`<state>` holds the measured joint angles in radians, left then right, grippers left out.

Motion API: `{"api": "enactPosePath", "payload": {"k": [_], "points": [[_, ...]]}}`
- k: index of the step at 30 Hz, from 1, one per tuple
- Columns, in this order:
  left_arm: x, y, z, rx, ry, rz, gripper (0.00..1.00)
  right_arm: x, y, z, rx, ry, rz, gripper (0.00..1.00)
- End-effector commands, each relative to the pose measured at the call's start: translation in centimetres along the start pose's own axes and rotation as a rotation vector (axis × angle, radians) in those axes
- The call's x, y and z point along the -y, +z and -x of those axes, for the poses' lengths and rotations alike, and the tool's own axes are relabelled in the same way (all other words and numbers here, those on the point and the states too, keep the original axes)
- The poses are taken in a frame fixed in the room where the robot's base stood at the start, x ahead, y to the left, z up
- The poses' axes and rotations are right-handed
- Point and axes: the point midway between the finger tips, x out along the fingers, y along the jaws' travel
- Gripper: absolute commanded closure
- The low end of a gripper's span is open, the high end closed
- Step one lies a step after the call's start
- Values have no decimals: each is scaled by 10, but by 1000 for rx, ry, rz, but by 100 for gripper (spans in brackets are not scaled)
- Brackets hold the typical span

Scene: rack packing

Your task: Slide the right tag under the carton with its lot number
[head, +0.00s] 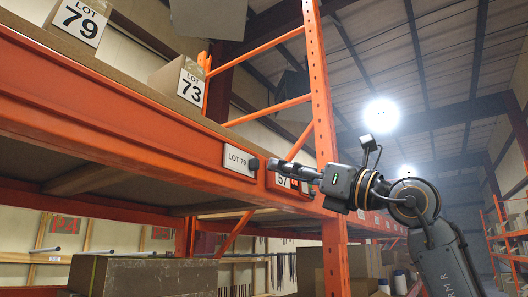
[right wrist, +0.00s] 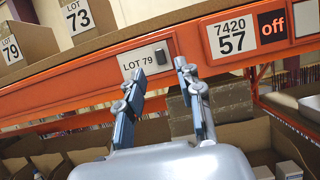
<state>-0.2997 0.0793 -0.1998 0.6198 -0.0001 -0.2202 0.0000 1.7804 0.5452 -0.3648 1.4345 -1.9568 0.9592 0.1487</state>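A white tag reading LOT 79 (head: 240,161) sits on the orange beam, to the right of the LOT 73 carton (head: 180,81). The LOT 79 carton (head: 77,21) stands further left on the shelf above the beam. In the right wrist view the tag (right wrist: 133,66) has a dark knob (right wrist: 161,57) at its right end. My right gripper (right wrist: 160,72) is open, its two fingers apart just in front of the tag's knob end. Contact cannot be told. My left gripper is not in view.
An orange upright (head: 322,100) rises beyond my right gripper. Boxes (head: 145,277) stand on the shelf below.

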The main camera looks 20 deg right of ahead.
Motion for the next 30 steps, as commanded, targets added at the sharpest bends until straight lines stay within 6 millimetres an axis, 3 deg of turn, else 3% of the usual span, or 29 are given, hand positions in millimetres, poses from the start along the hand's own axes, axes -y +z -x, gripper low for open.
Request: {"api": "enactPosePath", "payload": {"k": [3, 9, 22, 27, 30], "points": [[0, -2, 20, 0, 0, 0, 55, -1, 5, -28, -2, 2, -3, 64], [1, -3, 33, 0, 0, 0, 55, 0, 2, -53, -1, 1, -1, 64], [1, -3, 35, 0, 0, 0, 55, 0, -1, -61, 0, 1, -1, 64], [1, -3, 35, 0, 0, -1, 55, 0, 0, -61, 0, 1, -1, 99], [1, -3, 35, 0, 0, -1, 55, 0, 0, -61, 0, 1, -1, 100]]}}
